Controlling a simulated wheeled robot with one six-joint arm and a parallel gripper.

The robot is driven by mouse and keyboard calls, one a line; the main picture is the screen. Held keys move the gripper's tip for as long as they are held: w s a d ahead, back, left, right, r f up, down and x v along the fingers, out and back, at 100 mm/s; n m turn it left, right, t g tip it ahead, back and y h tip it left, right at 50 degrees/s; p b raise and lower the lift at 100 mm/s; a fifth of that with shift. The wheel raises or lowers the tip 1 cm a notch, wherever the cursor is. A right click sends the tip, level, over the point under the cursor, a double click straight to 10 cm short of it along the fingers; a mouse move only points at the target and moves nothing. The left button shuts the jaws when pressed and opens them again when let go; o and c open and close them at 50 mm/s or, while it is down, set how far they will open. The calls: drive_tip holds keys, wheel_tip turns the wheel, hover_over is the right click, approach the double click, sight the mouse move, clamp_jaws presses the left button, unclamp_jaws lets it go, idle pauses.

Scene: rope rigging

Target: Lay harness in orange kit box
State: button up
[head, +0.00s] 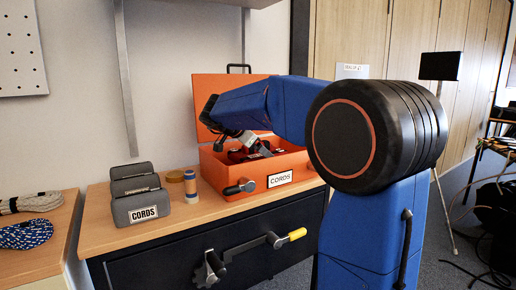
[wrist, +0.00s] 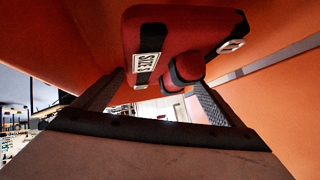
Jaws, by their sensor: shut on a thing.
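The orange kit box (head: 237,184) stands on the wooden-topped cabinet with its lid raised behind it. The red harness pack (head: 238,155), with black bands, shows low in the box opening, partly hidden by my arm and gripper. In the wrist view the red harness pack (wrist: 185,35) shows white labels and a red, black-banded handle, with orange box walls around it. My gripper (head: 252,146) reaches down into the box opening and is shut on the harness pack. In the wrist view the fingers (wrist: 157,88) lie either side of its handle. I cannot tell whether the pack touches the box floor.
A grey stepped holder marked CORDS (head: 139,196) stands left of the box, with small spools (head: 190,186) between them. A crank with a yellow handle (head: 290,237) sticks out of the cabinet front. Coiled ropes (head: 27,233) lie on the left table.

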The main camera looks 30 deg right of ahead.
drive_tip(key=shift+f, duration=0.55)
drive_tip(key=o, duration=1.5)
drive_tip(key=shift+r, duration=0.5)
drive_tip(key=v, duration=1.2)
drive_tip(key=shift+r, duration=0.1)
